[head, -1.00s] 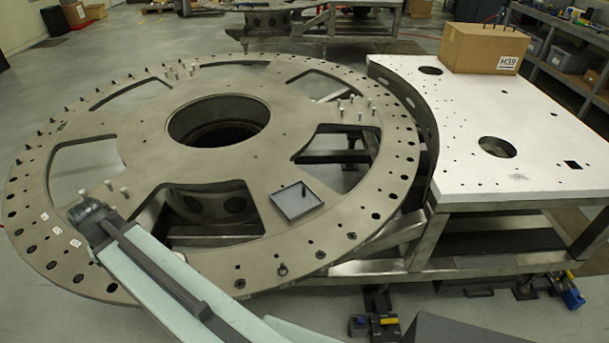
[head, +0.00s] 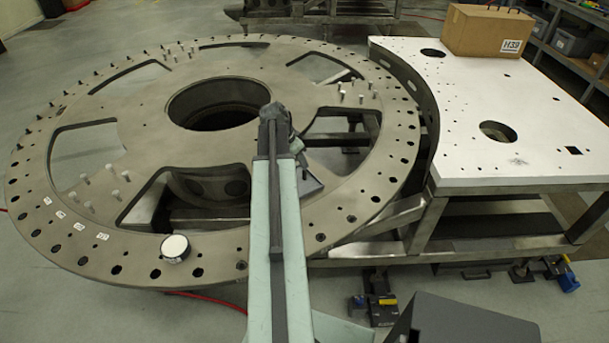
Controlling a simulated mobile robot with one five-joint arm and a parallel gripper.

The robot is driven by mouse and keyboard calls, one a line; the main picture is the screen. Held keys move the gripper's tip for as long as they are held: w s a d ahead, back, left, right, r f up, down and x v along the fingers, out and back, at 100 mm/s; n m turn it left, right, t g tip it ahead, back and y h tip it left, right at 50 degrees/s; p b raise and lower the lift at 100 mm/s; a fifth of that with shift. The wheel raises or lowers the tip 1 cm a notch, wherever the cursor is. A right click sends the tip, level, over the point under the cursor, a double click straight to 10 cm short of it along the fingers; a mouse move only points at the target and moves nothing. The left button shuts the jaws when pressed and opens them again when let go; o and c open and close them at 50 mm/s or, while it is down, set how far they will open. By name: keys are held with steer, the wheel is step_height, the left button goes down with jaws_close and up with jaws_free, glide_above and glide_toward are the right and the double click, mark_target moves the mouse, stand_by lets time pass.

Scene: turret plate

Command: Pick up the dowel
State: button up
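My arm reaches up the middle of the head view, and its end with my gripper (head: 276,128) is over the large turret plate (head: 150,140). The fingers are not clear, so I cannot tell whether they are open or shut. A small grey square tray (head: 312,186) lies on the plate, mostly covered by my arm, with only its right part showing. A small dark upright peg, possibly the dowel, stood in this tray earlier; it is hidden now behind my arm. I cannot see anything held.
Several light pins stand on the plate, in groups at left (head: 115,172), back and right. A round white-topped puck (head: 175,249) lies near the front rim. The plate has large openings. A white table (head: 500,120) adjoins at right, with a cardboard box (head: 487,31) on it.

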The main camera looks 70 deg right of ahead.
mark_target(304, 171)
steer(key=b+x, duration=0.4)
steer(key=x, duration=0.1)
steer(key=b+x, duration=0.2)
steer(key=shift+w+a+f, duration=0.2)
steer(key=shift+a+f, duration=0.1)
steer(key=shift+f, duration=0.15)
steer(key=shift+r, duration=0.2)
jaws_close()
